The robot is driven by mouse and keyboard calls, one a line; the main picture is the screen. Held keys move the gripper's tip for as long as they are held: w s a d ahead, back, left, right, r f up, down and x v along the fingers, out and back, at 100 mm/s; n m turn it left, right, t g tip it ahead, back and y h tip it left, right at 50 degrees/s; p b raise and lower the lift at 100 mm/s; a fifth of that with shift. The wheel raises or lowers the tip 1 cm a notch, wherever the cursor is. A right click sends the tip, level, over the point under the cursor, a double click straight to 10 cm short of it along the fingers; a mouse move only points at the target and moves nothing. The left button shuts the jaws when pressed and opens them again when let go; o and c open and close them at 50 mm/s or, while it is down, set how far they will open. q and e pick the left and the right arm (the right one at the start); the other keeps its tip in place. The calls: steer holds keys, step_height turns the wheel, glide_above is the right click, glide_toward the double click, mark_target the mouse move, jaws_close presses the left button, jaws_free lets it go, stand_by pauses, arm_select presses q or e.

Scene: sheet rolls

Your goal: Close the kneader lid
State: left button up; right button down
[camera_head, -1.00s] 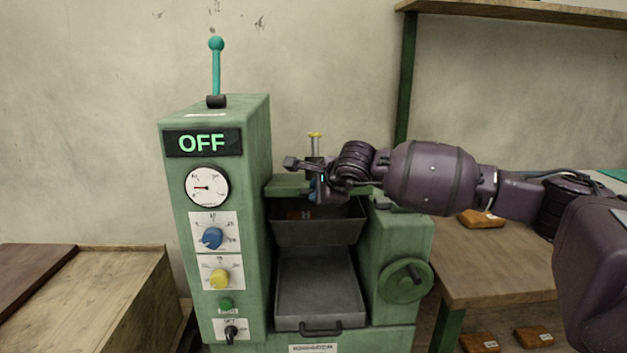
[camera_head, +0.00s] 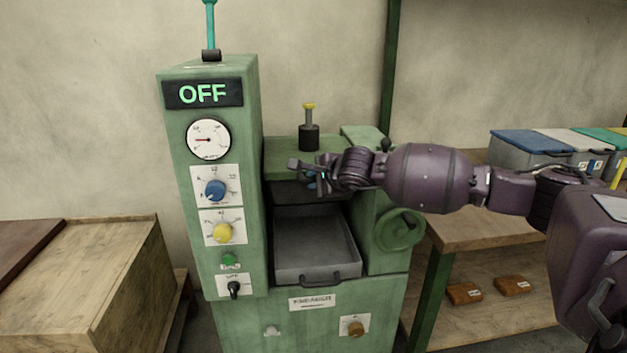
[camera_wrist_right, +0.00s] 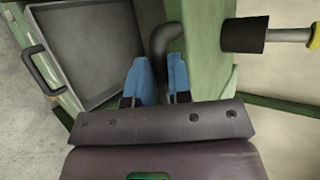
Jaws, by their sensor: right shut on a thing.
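The kneader (camera_head: 245,250) is a green machine in the middle of the head view, its display reading OFF. Its green lid (camera_head: 288,158) lies roughly level at the chamber's top, and the lid also shows in the wrist view (camera_wrist_right: 203,45). My gripper and the dark front hide whether it is fully seated. My right gripper (camera_head: 305,175) is at the lid's front edge. In the wrist view, its blue fingers (camera_wrist_right: 158,75) are shut on the black curved lid handle (camera_wrist_right: 164,40). My left gripper is out of view.
A grey tray (camera_head: 312,235) sits below the chamber. A black cylinder with a yellow top (camera_head: 309,138) stands at the lid. A handwheel (camera_head: 400,230) is on the right side. A wooden crate (camera_head: 95,280) stands left; a shelf table (camera_head: 470,230) with bins stands right.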

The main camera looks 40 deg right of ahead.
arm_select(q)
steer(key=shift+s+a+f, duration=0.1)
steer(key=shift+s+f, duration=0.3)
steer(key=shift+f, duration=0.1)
arm_select(e)
steer(key=shift+s+a+f+g, duration=0.1)
steer(key=shift+s+f+g, duration=0.05)
steer(key=shift+f, duration=0.7)
steer(key=shift+s+a+f+g, duration=0.1)
steer(key=shift+s+f+g, duration=0.05)
steer(key=shift+f, duration=0.7)
steer(key=c, duration=1.1)
jaws_free()
steer(key=shift+w+d+f, duration=0.1)
steer(key=shift+o, duration=0.2)
arm_select(q)
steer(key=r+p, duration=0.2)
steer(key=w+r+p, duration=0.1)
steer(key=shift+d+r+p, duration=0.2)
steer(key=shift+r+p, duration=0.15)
steer(key=shift+p, duration=0.05)
arm_select(e)
steer(key=r+v, duration=0.1)
steer(key=v, duration=1)
steer(key=shift+w+r, duration=0.15)
steer(key=shift+w, duration=0.05)
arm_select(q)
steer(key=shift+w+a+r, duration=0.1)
